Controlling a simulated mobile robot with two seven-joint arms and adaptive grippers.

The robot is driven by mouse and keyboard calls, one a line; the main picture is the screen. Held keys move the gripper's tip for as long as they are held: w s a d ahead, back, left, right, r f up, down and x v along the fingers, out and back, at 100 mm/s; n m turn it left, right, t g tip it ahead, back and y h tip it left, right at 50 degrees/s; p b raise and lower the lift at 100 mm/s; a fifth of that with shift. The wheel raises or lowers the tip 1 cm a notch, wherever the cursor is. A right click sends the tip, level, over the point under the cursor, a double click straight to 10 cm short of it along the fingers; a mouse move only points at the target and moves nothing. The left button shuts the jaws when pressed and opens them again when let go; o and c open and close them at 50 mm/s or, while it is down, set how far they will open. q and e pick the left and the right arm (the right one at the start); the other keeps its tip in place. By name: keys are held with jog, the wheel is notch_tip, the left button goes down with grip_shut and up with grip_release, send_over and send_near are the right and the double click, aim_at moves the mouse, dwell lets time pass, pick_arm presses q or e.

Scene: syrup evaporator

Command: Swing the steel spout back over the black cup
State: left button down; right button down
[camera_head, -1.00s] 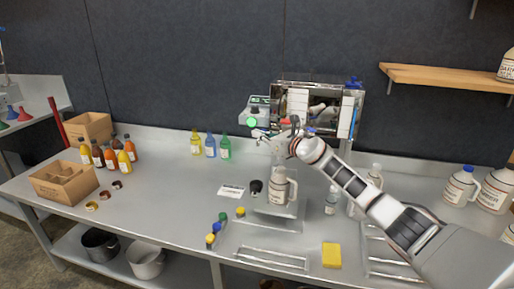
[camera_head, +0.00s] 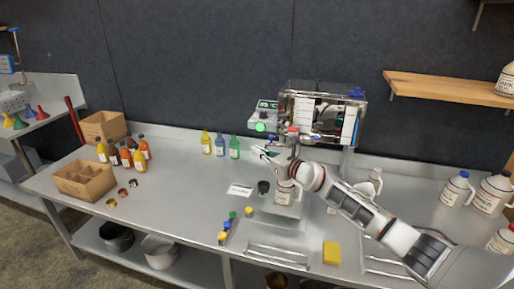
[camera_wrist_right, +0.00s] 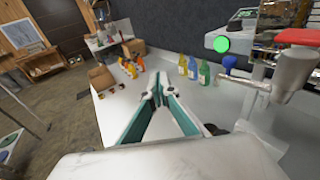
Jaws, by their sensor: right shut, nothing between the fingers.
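In the wrist view the steel spout (camera_wrist_right: 257,84) sticks out to the left from a steel valve body (camera_wrist_right: 294,70) with a red top and a blue knob. In the head view this valve (camera_head: 292,137) sits at the front of the evaporator, partly behind my wrist. My right gripper (camera_head: 263,153) is shut and empty, above the cup and below the valve. In the wrist view its fingers (camera_wrist_right: 159,87) meet with nothing between them. My left gripper is out of view.
The evaporator (camera_head: 318,115) stands behind my wrist, with a green-lit box (camera_head: 262,115) on its left. Coloured bottles (camera_head: 220,146) stand at the back. The counter left of the cup is mostly clear.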

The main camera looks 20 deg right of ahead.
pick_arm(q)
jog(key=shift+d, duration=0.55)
pick_arm(e)
jog(key=shift+s+a, duration=0.55)
jog(key=shift+s, duration=0.25)
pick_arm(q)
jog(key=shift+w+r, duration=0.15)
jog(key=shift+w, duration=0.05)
